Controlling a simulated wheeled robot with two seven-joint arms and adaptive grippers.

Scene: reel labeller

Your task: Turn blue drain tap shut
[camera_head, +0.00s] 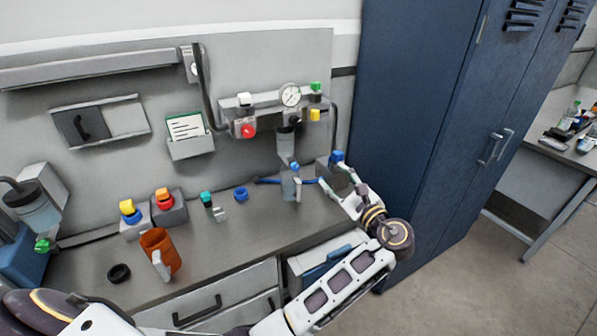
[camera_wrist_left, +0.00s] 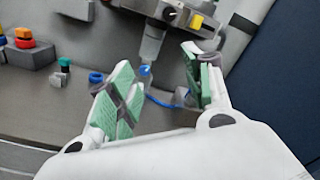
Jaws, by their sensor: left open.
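The blue drain tap (camera_head: 295,167) appears to be the small blue piece under the hanging filter bowl (camera_head: 286,143). In the left wrist view the blue tap (camera_wrist_left: 145,71) shows below the clear bowl (camera_wrist_left: 151,45), in the gap between my fingers as seen from there. My left gripper (camera_head: 335,177) is open and empty, to the right of the tap and apart from it. Its green finger pads also frame the gap in the left wrist view (camera_wrist_left: 160,85). The tap's handle angle is too small to tell. My right gripper is not in view.
A clear vessel (camera_head: 290,187) stands below the tap with a blue hose (camera_head: 268,181) beside it. A blue knob (camera_head: 337,156) is close behind my gripper. A blue locker (camera_head: 420,110) stands at right.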

